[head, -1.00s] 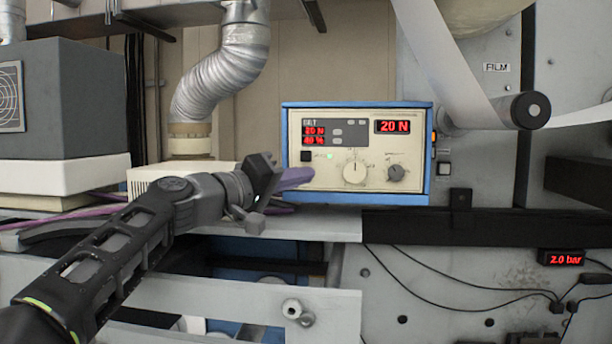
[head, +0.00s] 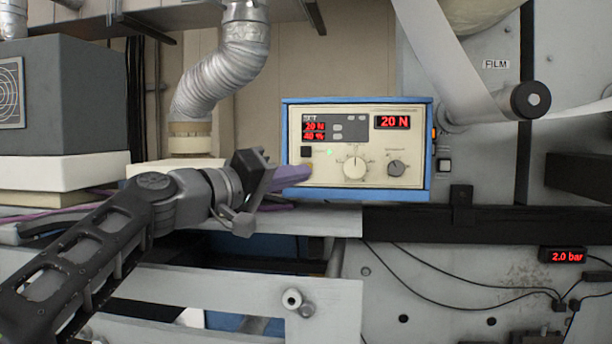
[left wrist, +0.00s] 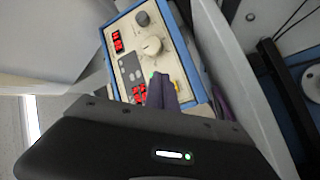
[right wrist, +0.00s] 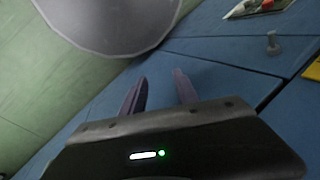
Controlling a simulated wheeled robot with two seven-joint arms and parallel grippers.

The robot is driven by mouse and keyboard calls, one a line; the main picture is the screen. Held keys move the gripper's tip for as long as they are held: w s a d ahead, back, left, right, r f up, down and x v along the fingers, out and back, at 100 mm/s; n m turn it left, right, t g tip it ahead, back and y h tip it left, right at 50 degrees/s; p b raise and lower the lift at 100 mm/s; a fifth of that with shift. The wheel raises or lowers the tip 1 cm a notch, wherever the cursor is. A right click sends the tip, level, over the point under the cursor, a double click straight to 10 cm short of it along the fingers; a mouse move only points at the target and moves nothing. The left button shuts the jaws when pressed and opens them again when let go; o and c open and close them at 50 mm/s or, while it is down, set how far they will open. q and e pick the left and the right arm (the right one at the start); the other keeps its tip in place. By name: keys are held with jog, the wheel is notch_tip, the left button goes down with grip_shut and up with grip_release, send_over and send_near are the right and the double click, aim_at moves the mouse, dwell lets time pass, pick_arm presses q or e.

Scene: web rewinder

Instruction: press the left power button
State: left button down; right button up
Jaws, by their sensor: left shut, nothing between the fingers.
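The control box (head: 358,180) has a blue frame and a cream front. A small black square button (head: 307,152) is at its left side, beside a lit green lamp (head: 329,153); I cannot read whether it is marked as power. A small yellowish part (head: 309,167), also in the left wrist view (left wrist: 177,86), sits just below that button. My left gripper (head: 300,173) is shut and empty, its purple fingertips in front of the panel's lower left, just below the black button. I cannot tell whether they touch. My right gripper (right wrist: 160,90) is open and empty, away from the box.
The panel has a large white knob (head: 354,168), a grey knob (head: 396,168) and red displays (head: 393,124). A silver duct (head: 220,75) hangs to the left. A grey ledge (head: 330,221) runs below the box. Another small button (head: 444,165) is on the machine wall to the right.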

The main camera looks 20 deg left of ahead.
pick_arm(q)
jog(key=s, duration=0.3)
jog(key=shift+d+b, duration=0.35)
jog(key=shift+d, duration=0.05)
